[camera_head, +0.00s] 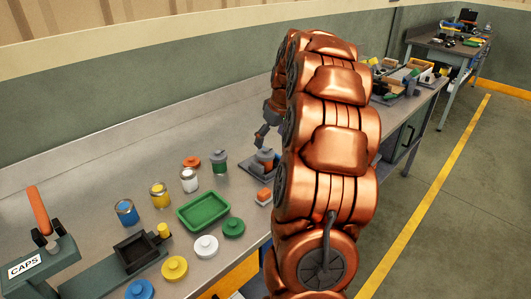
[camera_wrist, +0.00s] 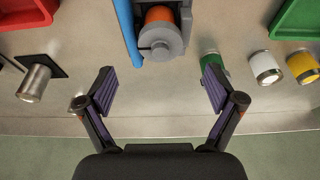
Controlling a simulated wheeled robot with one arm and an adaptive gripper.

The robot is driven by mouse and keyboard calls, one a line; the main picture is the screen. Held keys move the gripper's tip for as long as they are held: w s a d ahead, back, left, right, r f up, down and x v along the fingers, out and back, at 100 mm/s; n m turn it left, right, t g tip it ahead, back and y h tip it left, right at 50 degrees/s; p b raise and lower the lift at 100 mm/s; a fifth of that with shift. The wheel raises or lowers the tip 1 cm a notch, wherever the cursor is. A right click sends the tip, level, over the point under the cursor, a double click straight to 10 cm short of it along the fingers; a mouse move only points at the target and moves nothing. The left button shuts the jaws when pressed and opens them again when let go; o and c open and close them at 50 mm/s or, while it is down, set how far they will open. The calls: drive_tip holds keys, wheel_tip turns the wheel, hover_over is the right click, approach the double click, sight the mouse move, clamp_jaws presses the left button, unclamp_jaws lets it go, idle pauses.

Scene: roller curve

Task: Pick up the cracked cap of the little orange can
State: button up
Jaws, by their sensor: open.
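The little orange can (camera_wrist: 159,14) shows at the top middle of the wrist view, seated in a grey holder with a blue bar at its left. Its grey cap (camera_wrist: 160,40) is on the near end, with a small round knob. I cannot make out the crack at this size. My gripper (camera_wrist: 160,90) is open and empty. Its fingertips are spread wide, below the cap in the picture and apart from it. In the head view my gripper (camera_head: 260,138) hangs just above the grey holder (camera_head: 257,169), and my arm hides part of that area.
A green can (camera_wrist: 213,68), a white can (camera_wrist: 266,68) and a yellow can (camera_wrist: 302,66) stand to the right in the wrist view; a metal can (camera_wrist: 35,82) stands left. The head view shows a green tray (camera_head: 181,211), several loose caps and a caps stand (camera_head: 40,262).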

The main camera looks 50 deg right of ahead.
sight(266, 149)
drive_tip(key=shift+p+x, duration=1.05)
drive_tip(key=shift+x, duration=1.55)
drive_tip(key=shift+w, duration=0.1)
drive_tip(key=c, duration=0.9)
